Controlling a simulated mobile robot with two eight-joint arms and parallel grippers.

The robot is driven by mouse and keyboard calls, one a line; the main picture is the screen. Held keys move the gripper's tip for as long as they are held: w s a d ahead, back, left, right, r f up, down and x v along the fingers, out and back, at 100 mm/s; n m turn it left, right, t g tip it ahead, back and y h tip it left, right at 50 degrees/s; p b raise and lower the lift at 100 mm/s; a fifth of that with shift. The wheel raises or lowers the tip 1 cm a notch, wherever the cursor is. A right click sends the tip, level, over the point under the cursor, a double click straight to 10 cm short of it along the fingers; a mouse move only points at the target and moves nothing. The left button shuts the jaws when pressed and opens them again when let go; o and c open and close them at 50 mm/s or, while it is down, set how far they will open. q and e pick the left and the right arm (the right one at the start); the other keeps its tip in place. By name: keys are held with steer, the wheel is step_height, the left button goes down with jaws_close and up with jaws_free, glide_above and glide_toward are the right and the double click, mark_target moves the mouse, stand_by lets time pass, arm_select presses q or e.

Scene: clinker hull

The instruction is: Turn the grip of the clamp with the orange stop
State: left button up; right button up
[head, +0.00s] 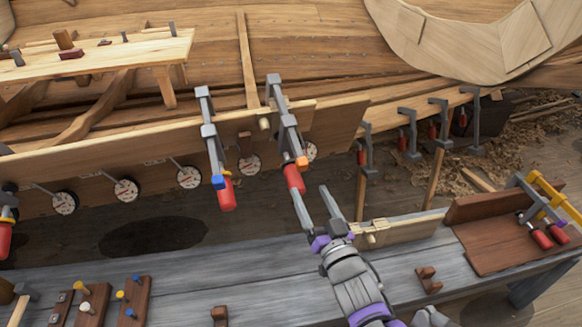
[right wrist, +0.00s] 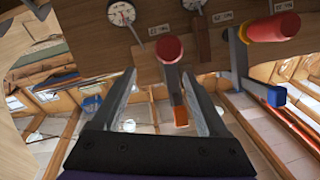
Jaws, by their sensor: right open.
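The clamp (head: 287,130) with the orange stop (head: 301,162) hangs on the plank edge, its red grip (head: 294,179) pointing down. In the right wrist view the red grip (right wrist: 169,48) shows end-on, with the orange stop (right wrist: 181,117) beyond it. My right gripper (head: 312,200) is open just below and right of the grip. In the right wrist view its fingers (right wrist: 159,75) stand on either side of the clamp's line, with gaps visible; I cannot tell whether they reach around the grip. My left gripper is not in view.
A similar clamp with a blue stop (head: 219,182) and red grip (head: 227,194) hangs close on the left. Round dials (head: 189,178) line the plank. The grey bench (head: 230,270) below carries pegged blocks, a small jig (head: 371,238) and yellow clamps (head: 550,190).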

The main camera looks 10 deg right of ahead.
mark_target(290, 171)
steer(key=n, duration=0.1)
steer(key=a+f+n+g, duration=0.1)
steer(key=shift+s+a+n, duration=0.25)
steer(key=shift+s+n, duration=0.05)
steer(key=shift+s, duration=0.05)
steer(key=w, duration=0.3)
steer(key=w+a+b, duration=0.1)
steer(key=w, duration=0.6)
steer(key=shift+w+a+b, duration=0.25)
steer(key=shift+w+b, duration=0.05)
steer(key=shift+w, duration=0.05)
jaws_close()
